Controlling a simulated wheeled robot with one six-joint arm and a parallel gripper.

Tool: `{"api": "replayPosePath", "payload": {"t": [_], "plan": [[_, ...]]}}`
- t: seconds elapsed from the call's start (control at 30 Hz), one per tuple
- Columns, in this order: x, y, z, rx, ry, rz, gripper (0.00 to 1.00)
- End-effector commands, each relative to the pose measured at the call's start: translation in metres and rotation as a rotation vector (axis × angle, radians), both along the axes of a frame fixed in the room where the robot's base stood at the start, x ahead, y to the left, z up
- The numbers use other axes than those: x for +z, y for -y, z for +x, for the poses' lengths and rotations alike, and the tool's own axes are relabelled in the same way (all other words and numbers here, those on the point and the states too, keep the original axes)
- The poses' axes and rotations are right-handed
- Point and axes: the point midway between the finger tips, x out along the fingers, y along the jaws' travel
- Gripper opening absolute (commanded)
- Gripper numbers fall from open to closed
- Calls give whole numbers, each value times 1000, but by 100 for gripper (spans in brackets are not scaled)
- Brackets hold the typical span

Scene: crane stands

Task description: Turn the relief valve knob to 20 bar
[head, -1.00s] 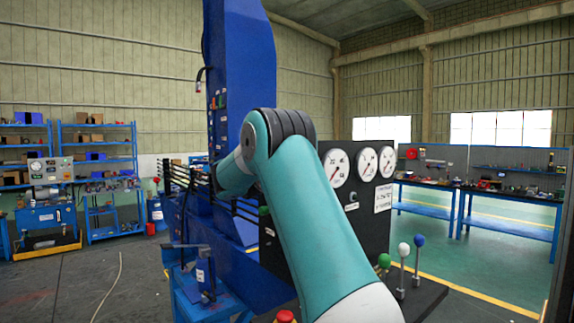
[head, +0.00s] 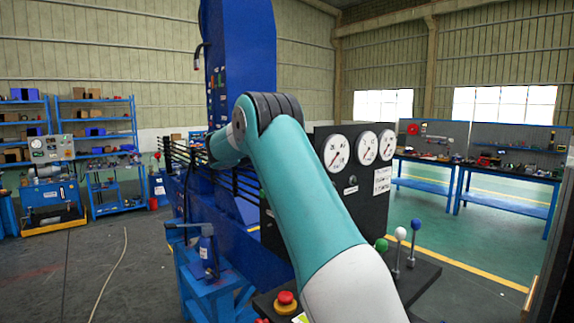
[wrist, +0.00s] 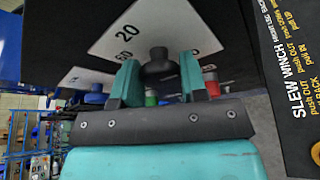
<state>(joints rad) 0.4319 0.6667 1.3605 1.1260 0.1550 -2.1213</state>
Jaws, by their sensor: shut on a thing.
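A dark knob (wrist: 158,66) stands out from a white dial plate (wrist: 117,45) on the underside or face of a dark panel in the wrist view. The numbers 20 and 60 are readable on the plate, with 20 at upper left of the knob; other marks are partly covered. My gripper (wrist: 159,76) has its two teal fingers on either side of the knob and is shut on it. I cannot make out a pointer on the knob. In the head view my own arm hides the gripper and the knob.
The black panel carries several round gauges (head: 336,153). Levers with green, white (head: 400,233) and blue balls stand right of my arm, and a red stop button (head: 286,300) sits below. A blue column (head: 240,60) rises behind. A "SLEW WINCH" label plate (wrist: 297,80) is close at right.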

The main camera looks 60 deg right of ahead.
Motion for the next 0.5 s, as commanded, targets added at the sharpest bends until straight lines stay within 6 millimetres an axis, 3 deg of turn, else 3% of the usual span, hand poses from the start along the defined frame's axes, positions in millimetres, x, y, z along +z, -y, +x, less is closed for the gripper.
{"api": "replayPosePath", "payload": {"t": [0.5], "plan": [[0, 0, 1, 1, -41, 14, 16]]}}
